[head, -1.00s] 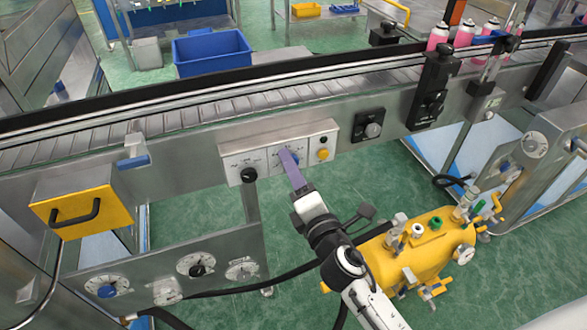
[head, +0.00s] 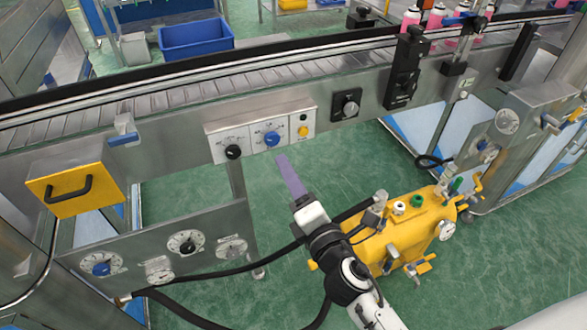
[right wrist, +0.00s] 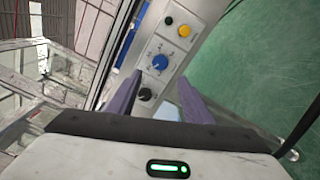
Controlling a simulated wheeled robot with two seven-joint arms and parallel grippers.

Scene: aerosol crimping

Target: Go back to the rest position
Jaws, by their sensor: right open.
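My right gripper (head: 290,172) has purple fingers and hangs in free air below and in front of the control panel (head: 262,133). In the right wrist view its two fingers (right wrist: 155,100) are spread apart with nothing between them. The panel carries a blue knob (head: 272,138), a black knob (head: 233,152) and a yellow button (head: 303,132). The same blue knob (right wrist: 159,62) shows beyond the fingertips in the right wrist view. The gripper is apart from the knob. My left gripper is not in view.
A yellow tank (head: 405,235) with valves stands close beside my right arm. The conveyor (head: 180,98) runs across the back, with pink cans (head: 433,18) at the far right. A yellow box with a handle (head: 78,188) is at the left. Green floor (head: 490,255) is open at right.

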